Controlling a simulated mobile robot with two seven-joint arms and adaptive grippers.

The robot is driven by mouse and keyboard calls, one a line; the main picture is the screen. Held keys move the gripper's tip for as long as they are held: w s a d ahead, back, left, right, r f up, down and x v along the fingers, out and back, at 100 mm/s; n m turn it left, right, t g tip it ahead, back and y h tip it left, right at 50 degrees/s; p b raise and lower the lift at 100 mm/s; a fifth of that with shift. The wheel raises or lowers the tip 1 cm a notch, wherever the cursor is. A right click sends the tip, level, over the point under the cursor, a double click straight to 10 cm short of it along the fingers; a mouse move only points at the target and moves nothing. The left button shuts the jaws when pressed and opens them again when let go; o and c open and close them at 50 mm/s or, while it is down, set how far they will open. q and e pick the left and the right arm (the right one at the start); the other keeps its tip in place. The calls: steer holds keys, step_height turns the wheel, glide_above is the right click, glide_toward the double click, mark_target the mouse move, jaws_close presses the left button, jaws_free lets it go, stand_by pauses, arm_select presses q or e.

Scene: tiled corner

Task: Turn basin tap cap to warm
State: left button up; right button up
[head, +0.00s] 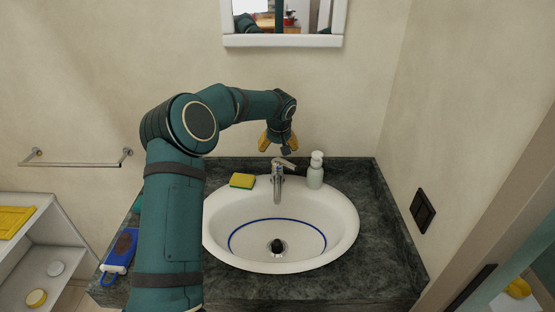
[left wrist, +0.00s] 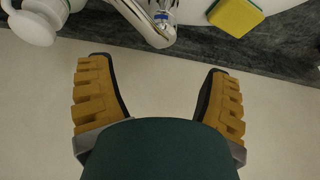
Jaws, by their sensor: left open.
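The basin tap (head: 277,184) is a chrome mixer at the back of the white oval basin (head: 337,208). Its cap (head: 284,163) is a lever on top, pointing up to the right in the head view. In the left wrist view the tap (left wrist: 147,22) is at the top edge, partly cut off, with a small blue mark on it. My left gripper (head: 278,144) has yellow-padded fingers, points down above and behind the tap, and touches nothing visible. In the left wrist view its fingers (left wrist: 160,70) are spread and empty. My right gripper is out of view.
A white soap dispenser (head: 315,172) stands right of the tap. A yellow-green sponge (head: 242,181) lies left of it on the dark counter (head: 377,244). A mirror (head: 283,41) hangs on the wall behind. A blue item (head: 121,250) lies at the counter's left.

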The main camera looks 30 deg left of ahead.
mark_target(277, 160)
arm_select(q)
steer(key=x, duration=0.9)
steer(key=shift+p, duration=0.35)
steer(key=c, duration=1.3)
